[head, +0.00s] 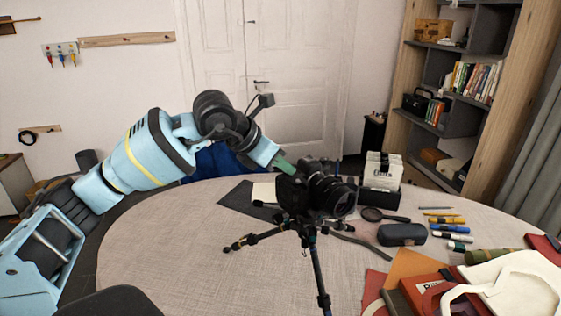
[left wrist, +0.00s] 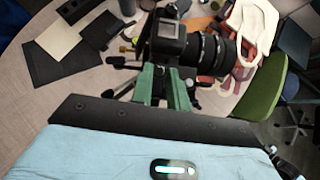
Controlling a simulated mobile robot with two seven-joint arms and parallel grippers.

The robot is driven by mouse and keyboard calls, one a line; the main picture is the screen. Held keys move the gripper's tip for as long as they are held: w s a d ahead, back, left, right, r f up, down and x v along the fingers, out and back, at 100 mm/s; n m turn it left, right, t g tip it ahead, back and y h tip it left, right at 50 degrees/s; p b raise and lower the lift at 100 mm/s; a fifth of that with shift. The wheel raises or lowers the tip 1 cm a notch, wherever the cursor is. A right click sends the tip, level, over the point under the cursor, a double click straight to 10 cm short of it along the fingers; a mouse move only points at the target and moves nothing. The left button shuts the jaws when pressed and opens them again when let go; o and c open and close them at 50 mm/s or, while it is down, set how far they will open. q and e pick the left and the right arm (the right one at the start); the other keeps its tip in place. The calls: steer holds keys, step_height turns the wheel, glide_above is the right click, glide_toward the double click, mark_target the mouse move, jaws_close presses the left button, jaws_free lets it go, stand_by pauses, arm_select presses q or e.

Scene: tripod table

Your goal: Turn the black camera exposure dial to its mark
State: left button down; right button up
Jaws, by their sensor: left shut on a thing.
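The black camera (head: 333,196) sits upright on a small black tripod (head: 318,270) on the round table. My left gripper (head: 289,167) reaches in from the left, with its green fingertips at the camera's top left part. In the left wrist view the green fingers (left wrist: 165,76) are close together against the near side of the camera (left wrist: 167,42), its lens pointing right. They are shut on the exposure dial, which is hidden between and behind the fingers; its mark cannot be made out. My right gripper is not in view.
The table (head: 165,255) is clear at front left. Right of the camera are a white box (head: 383,168), a magnifying glass (head: 373,214), a dark case (head: 402,235) and several pens. A white bag (head: 520,283) lies at front right. Tripod legs spread below the camera.

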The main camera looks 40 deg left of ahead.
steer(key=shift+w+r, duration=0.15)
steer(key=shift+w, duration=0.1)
arm_select(q)
steer(key=c, duration=1.3)
jaws_free()
steer(key=shift+c, duration=0.2)
steer(key=v, duration=0.8)
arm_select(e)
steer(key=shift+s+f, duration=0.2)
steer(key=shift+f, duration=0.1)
